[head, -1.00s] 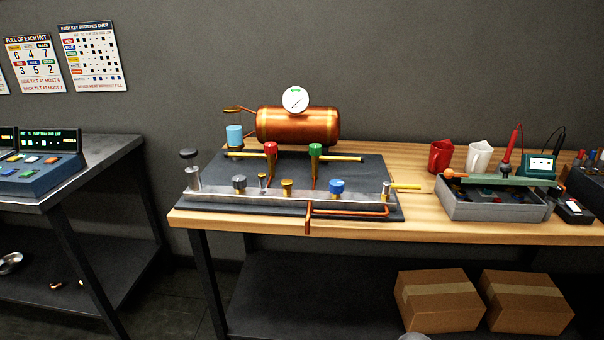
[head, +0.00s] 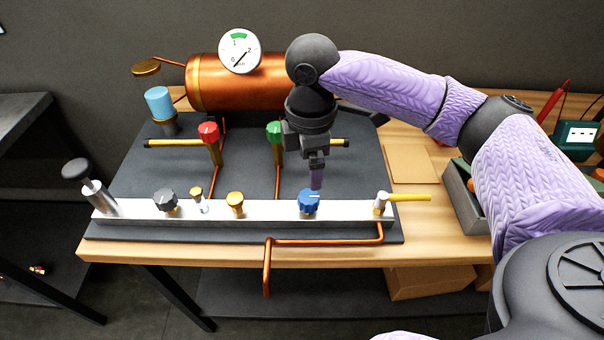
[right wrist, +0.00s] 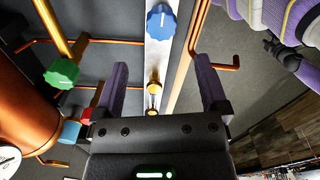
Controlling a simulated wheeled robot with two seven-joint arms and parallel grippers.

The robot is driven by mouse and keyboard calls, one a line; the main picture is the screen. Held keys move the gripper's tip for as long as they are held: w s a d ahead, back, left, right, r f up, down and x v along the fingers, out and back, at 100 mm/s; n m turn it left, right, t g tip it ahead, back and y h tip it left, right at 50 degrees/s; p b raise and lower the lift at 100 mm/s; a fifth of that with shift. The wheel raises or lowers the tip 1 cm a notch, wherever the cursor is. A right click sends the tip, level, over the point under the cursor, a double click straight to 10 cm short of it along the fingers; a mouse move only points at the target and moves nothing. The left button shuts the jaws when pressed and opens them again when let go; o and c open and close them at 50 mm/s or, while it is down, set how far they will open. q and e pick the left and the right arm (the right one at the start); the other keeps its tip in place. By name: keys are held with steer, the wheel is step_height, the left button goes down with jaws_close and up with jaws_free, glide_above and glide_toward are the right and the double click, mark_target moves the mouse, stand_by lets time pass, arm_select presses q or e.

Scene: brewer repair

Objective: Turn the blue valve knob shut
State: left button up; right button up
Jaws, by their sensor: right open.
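The blue valve knob (head: 309,202) sits on the silver manifold bar, right of its middle, with a pale mark on its top. My right gripper (head: 316,178) hangs pointing down just above and behind the knob in the head view. In the right wrist view the two purple fingers (right wrist: 164,92) are apart with nothing between them. The blue knob (right wrist: 161,21) shows there beyond the fingertips, near the top edge.
Red (head: 209,132) and green (head: 275,132) knobs stand behind, before a copper boiler (head: 215,85) with a gauge (head: 239,51). A grey tray (head: 462,200) stands to the right.

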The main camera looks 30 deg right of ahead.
mark_target(309, 196)
step_height(309, 196, down, 8)
steer(key=shift+s+f+b, duration=0.1)
steer(key=shift+b, duration=1.05)
